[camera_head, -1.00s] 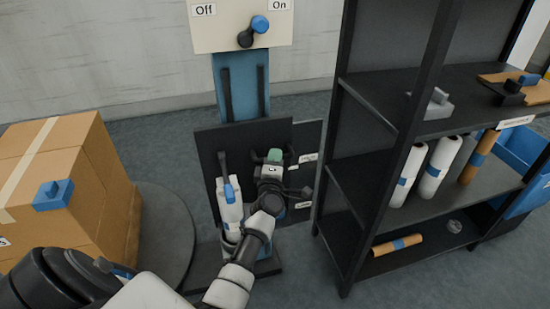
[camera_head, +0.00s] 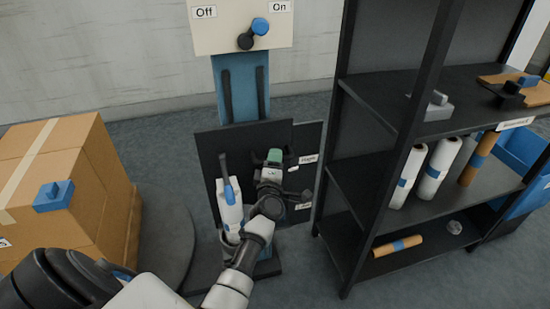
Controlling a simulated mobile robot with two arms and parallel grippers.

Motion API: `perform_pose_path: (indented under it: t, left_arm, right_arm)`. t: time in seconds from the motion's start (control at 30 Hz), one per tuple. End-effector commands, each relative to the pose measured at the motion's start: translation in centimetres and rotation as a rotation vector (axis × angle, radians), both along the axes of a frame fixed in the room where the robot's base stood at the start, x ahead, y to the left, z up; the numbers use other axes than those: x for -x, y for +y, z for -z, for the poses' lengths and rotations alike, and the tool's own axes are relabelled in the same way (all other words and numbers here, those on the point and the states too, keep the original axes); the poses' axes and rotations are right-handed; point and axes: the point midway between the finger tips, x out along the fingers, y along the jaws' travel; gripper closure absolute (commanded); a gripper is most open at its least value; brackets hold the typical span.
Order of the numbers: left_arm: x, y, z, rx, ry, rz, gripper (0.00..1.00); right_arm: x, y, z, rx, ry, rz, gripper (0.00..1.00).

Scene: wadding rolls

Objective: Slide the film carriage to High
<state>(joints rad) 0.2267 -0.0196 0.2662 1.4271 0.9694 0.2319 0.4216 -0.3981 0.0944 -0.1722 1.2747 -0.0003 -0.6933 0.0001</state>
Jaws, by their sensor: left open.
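The film carriage stand (camera_head: 240,148) is a dark upright panel on a blue column. Beside the panel's right edge, an upper label (camera_head: 308,159) appears to read High and a lower label (camera_head: 303,206) is too small to read surely. A green piece (camera_head: 274,155), perhaps the carriage handle, shows at the panel's upper right. My left gripper (camera_head: 271,168) is open right at this green piece; its fingers partly hide it, and I cannot tell whether they touch. A white film roll with a blue part (camera_head: 229,212) stands upright just left of my gripper. My right gripper is not in view.
A board (camera_head: 222,32) marked Off and On with a blue-knobbed lever is above. A cardboard box (camera_head: 100,230) on a round turntable (camera_head: 170,235) is at left. A dark shelf (camera_head: 375,95) with several rolls stands close at right. A blue bin (camera_head: 520,150) is beyond it.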

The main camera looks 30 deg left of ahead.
Motion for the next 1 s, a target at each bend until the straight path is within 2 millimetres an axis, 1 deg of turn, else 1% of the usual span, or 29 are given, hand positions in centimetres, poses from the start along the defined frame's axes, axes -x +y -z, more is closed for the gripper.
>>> perform_pose_path:
  t: [0.07,0.13,0.2,0.3,0.4,0.5,0.67,1.0]
  left_arm:
    - [1.3,-0.6,0.3,0.001,0.003,0.0,0.57]
    - [2.6,-1.3,0.6,0.001,0.003,0.001,0.57]
    - [3.9,-1.9,0.8,0.0,0.002,0.0,0.57]
    - [5.6,-2.8,1.2,0.0,0.001,0.0,0.57]
    - [7.0,-3.5,1.4,0.0,-0.001,-0.001,0.57]
    - [8.0,-4.0,1.5,-0.001,-0.002,-0.001,0.57]
    - [8.6,-4.3,1.6,-0.002,-0.002,-0.001,0.57]
    - [8.5,-4.3,1.6,-0.001,-0.003,-0.001,0.57]
  right_arm:
    - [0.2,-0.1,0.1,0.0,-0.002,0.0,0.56]
    - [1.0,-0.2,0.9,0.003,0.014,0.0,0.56]
    - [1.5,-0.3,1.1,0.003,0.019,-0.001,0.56]
    - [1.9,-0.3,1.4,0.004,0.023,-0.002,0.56]
    - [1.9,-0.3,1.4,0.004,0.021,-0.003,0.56]
    - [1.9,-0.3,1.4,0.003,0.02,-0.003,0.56]
    - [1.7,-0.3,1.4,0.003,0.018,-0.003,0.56]
    - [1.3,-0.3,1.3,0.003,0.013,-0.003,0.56]
